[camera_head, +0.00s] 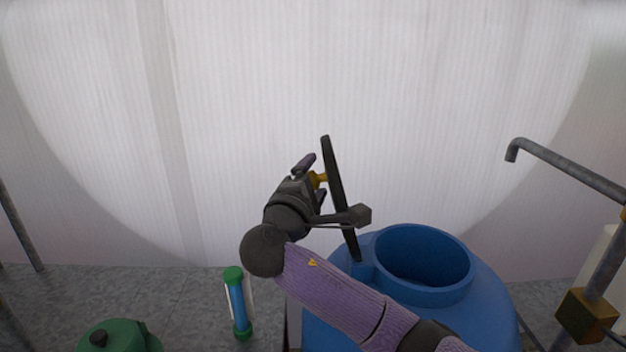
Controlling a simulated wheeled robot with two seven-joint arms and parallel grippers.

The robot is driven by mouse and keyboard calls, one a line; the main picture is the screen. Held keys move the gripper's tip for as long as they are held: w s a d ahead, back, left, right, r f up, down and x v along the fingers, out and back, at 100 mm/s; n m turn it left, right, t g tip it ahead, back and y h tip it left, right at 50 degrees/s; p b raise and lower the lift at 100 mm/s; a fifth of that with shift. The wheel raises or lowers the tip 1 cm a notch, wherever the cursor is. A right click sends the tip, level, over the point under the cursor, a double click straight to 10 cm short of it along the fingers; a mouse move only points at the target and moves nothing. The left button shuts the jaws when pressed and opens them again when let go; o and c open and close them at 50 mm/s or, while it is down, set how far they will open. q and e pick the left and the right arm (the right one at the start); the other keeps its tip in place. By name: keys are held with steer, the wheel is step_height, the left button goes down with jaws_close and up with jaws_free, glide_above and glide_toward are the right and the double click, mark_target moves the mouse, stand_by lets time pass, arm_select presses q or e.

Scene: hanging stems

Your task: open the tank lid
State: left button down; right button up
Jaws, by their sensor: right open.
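The blue tank (484,317) stands at the lower right, with its round mouth uncovered and its inside showing. The dark lid (334,172) stands up nearly edge-on at the left side of the mouth, its lower end by the tank's rim. Whether a finger touches the knob, I cannot tell. My left gripper is not in view.
A grey pipe spout (565,165) and a brass-coloured valve block (583,316) stand to the right of the tank. A green-capped blue tube (238,303) and a green container (118,339) are at the lower left. A pale ribbed wall is behind.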

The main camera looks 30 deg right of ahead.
mark_target(329, 179)
steer(key=c, duration=0.5)
jaws_close()
steer(key=shift+s+d+r, duration=0.1)
steer(key=d+m+p, duration=0.1)
steer(key=s+d+r+m+p, duration=0.1)
steer(key=shift+s+d+r+g+y+p, duration=0.15)
steer(key=shift+s+d+g+y+p, duration=0.15)
steer(key=shift+g+p, duration=0.1)
steer(key=shift+d, duration=0.1)
